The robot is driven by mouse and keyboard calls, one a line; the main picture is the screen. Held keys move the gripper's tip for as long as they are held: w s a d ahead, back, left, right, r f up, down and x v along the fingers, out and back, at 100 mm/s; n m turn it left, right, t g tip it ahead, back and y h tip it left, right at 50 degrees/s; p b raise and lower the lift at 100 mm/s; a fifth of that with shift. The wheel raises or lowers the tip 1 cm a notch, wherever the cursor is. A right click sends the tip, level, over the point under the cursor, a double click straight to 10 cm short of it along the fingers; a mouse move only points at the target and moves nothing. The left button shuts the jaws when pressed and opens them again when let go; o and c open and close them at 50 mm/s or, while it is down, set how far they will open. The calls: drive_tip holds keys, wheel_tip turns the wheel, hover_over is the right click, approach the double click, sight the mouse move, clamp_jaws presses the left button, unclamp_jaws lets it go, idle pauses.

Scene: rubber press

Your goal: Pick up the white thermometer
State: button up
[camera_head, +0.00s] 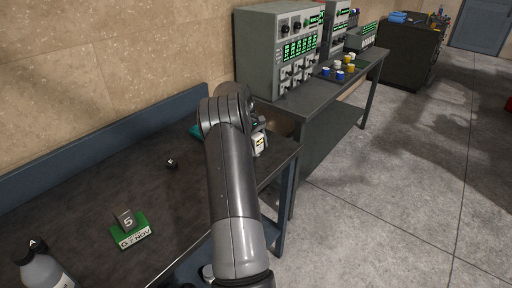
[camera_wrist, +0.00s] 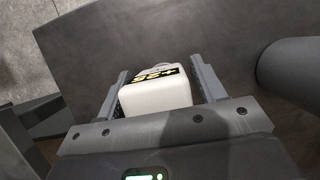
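The white thermometer (camera_wrist: 155,97) is a boxy white body with a yellow and black number label. It sits between the two fingers of my gripper (camera_wrist: 160,85) in the wrist view. Both fingers are very close to its sides, and I cannot tell whether they press on it. In the head view the thermometer (camera_head: 259,143) shows at the right end of the near table, just right of my arm. My gripper there is mostly hidden behind my arm.
The near dark table (camera_head: 110,190) holds a small black cube (camera_head: 171,163), a green-based number block (camera_head: 130,230) and a grey bottle (camera_head: 44,270). A teal item (camera_head: 196,131) lies behind my arm. Open floor is to the right.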

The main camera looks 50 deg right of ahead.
drive_tip(key=c, duration=1)
